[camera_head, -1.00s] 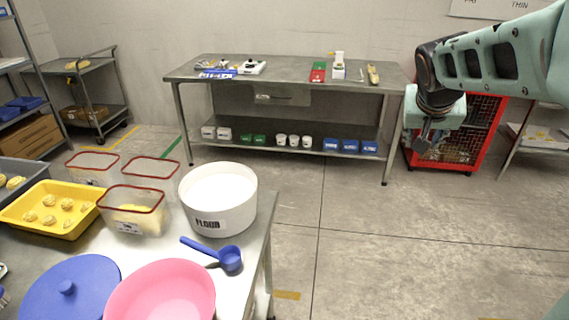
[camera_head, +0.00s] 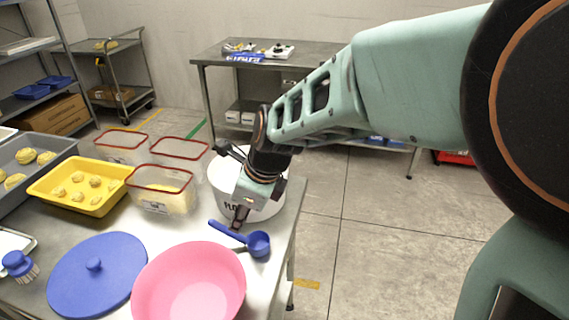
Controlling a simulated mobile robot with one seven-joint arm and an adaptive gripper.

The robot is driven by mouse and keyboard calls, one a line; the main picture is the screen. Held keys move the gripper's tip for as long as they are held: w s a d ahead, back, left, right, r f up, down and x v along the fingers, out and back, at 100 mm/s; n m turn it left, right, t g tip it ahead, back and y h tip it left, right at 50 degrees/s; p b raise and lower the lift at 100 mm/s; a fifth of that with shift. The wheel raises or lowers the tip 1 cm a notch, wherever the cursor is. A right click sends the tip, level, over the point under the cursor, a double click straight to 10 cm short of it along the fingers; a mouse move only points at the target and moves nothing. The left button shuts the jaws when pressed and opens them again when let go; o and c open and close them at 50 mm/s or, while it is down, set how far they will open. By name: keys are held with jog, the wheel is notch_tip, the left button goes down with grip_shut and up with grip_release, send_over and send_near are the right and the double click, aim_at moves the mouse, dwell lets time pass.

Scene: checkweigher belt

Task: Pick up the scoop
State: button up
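The blue scoop lies on the steel table, its round cup (camera_head: 258,243) to the right and its handle (camera_head: 226,232) pointing up and left. It is between the pink bowl and the white flour tub. My gripper (camera_head: 238,222) points down just above the scoop's handle, in front of the flour tub. Its fingertips are small and partly overlap the handle in this view. I cannot tell whether they touch it or how far apart they are.
A white flour tub (camera_head: 221,178) stands behind my gripper. A pink bowl (camera_head: 188,285), a blue lid (camera_head: 97,275) and a blue brush (camera_head: 17,264) are near the front. A yellow tray (camera_head: 82,205) and red-rimmed clear containers (camera_head: 160,190) stand left. The table ends just right of the scoop.

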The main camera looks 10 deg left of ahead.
aim_at(234, 235)
jog(key=x, duration=0.2)
jog(key=b+x, duration=0.1)
jog(key=x, duration=0.2)
jog(key=shift+s+a+f, duration=0.15)
jog(key=shift+a+f, duration=0.05)
jog(key=shift+f, duration=0.05)
jog(key=x, duration=0.3)
jog(key=b+x, duration=0.1)
jog(key=shift+d+f, duration=0.25)
jog(key=shift+f, duration=0.05)
jog(key=shift+a+f, duration=0.2)
jog(key=shift+f, duration=0.2)
grip_shut()
